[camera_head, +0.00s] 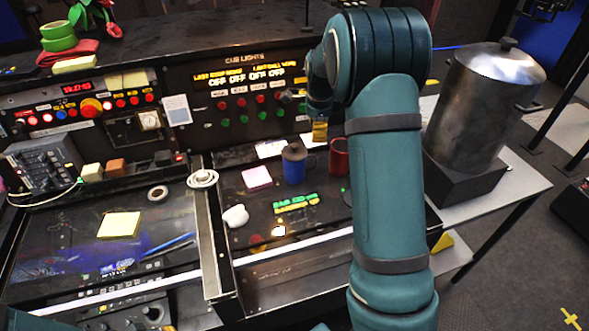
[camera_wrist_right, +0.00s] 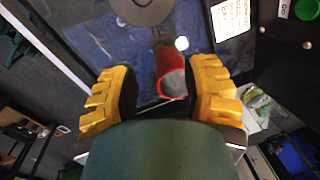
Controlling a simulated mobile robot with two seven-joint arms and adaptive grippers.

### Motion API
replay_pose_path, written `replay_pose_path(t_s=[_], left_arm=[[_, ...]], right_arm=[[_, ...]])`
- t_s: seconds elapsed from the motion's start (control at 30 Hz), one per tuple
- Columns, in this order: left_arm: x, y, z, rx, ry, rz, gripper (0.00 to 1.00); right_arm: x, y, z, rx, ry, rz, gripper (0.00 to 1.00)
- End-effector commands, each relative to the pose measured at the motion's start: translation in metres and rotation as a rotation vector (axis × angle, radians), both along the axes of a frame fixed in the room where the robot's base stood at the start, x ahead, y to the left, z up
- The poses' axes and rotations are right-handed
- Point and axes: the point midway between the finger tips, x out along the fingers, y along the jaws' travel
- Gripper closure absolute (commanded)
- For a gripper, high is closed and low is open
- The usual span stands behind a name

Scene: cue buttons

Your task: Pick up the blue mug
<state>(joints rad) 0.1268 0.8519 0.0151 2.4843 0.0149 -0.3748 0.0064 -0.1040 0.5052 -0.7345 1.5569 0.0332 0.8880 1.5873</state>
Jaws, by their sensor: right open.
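The blue mug (camera_head: 294,168) stands upright on the dark console desk in the head view, with a brown top. A red mug (camera_head: 339,157) stands just right of it, partly hidden by my right arm. My right gripper (camera_head: 319,130) hangs above and behind the two mugs, touching neither as far as I can see. In the right wrist view my right gripper (camera_wrist_right: 162,78) is open, and the red mug (camera_wrist_right: 171,75) shows between its yellow fingers. I cannot make out the blue mug there. My left gripper is not in view.
A white mouse-like object (camera_head: 236,216) and pink notes (camera_head: 257,178) lie left of the blue mug. The cue light panel (camera_head: 255,95) rises behind. A large metal pot (camera_head: 482,105) stands on the right. A raised metal strip (camera_head: 212,245) divides the desk.

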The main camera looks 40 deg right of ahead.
Motion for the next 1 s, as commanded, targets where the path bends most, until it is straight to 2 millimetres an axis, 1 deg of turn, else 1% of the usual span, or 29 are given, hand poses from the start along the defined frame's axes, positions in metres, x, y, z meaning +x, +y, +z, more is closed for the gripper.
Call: replay_pose_path(t_s=[0.03,0.1,0.2,0.3,0.57,0.67,0.8,0.9,1.0], left_arm=[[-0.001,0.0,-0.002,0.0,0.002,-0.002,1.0],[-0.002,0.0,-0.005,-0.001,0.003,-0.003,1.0],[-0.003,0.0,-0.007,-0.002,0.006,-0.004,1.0],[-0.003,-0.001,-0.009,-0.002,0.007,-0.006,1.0],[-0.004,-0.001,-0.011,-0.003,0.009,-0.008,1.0],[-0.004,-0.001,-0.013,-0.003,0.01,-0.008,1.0],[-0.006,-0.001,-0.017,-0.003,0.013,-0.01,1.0],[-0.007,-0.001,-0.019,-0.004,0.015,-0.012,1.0],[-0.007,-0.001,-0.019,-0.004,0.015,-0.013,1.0]], right_arm=[[0.0,-0.001,-0.012,0.002,0.004,-0.002,0.54],[0.001,-0.002,-0.026,0.002,0.004,-0.002,0.54],[0.003,-0.003,-0.043,0.0,0.003,-0.002,0.54],[0.005,-0.004,-0.056,0.001,0.002,-0.001,0.54],[0.006,-0.004,-0.07,0.001,0.001,-0.001,0.54],[0.006,-0.004,-0.08,0.002,0.002,-0.001,0.54],[0.005,-0.005,-0.102,0.001,0.004,-0.001,0.54],[0.007,-0.006,-0.114,0.001,0.002,-0.001,0.54],[0.008,-0.006,-0.118,0.001,0.0,0.0,0.54]])
